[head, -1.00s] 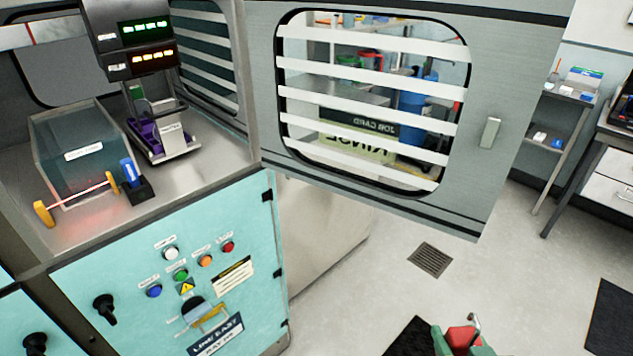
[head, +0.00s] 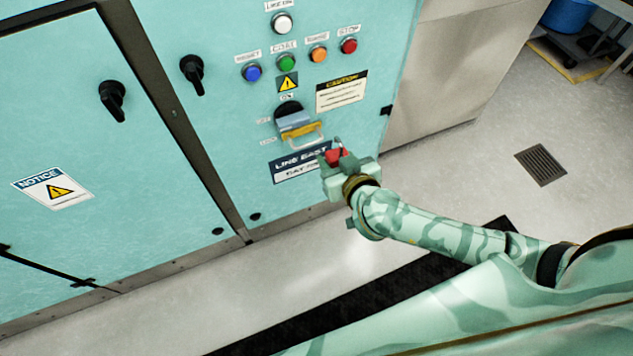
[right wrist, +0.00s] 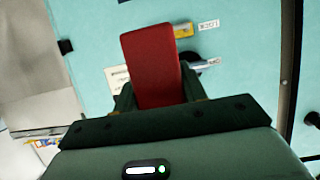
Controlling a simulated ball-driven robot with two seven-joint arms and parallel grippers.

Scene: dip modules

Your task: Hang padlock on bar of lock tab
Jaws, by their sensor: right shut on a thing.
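My right gripper (head: 338,158) is shut on the red padlock (head: 334,156), close in front of the teal cabinet panel. In the right wrist view the padlock (right wrist: 152,66) is a large red block standing between the fingers. The lock tab (head: 298,129) is a grey and yellow part with a pale bar on the panel, just up and left of the gripper. In the right wrist view part of the yellow tab (right wrist: 183,30) shows behind the padlock. The padlock appears apart from the bar, though the wrist view hides much of the gap. My left gripper is not in view.
The panel carries several coloured buttons, including a green button (head: 286,63), above the tab. A black rotary handle (head: 192,73) is to the left. A "LINE EAST" sign (head: 300,160) is below the tab. The floor around a drain grate (head: 541,165) is clear.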

